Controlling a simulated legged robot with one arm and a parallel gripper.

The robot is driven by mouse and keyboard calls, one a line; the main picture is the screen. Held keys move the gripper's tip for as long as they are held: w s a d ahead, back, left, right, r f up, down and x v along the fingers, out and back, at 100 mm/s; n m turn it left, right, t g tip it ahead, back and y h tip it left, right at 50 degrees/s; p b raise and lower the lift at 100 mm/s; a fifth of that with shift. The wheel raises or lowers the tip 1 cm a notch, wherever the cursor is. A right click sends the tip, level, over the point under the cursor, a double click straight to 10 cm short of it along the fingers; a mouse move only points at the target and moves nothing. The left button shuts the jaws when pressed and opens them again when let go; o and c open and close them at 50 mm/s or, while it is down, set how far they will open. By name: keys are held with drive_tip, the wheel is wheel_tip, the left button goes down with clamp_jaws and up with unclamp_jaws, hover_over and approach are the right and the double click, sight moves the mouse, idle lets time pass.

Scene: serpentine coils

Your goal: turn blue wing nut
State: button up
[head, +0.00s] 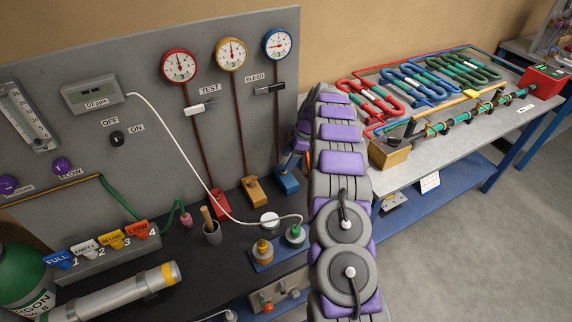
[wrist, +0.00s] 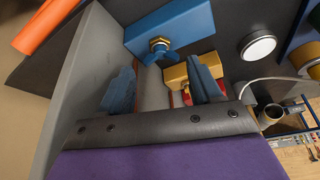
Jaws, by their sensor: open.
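The blue wing nut (wrist: 159,52) sits on a brass fitting on the face of a blue block (wrist: 186,28) in the wrist view. My gripper (wrist: 160,68) is open, with one blue finger to the lower left of the nut and the other to its lower right. The nut lies beyond the gap between the fingertips, and no contact shows. In the head view the blue block (head: 286,182) stands at the panel's foot below the blue-rimmed gauge (head: 277,44). My arm hides most of the gripper there, and I cannot make out the nut clearly.
A yellow block (wrist: 190,72) is close behind the right finger, and it also shows in the head view (head: 254,191). A red block (head: 220,205) is farther left. A round white-topped object (wrist: 258,46) is to the right. The grey panel (wrist: 75,95) runs along the left.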

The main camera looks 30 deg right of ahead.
drive_tip(key=shift+x, duration=1.5)
drive_tip(key=shift+r, duration=0.1)
drive_tip(key=c, duration=0.8)
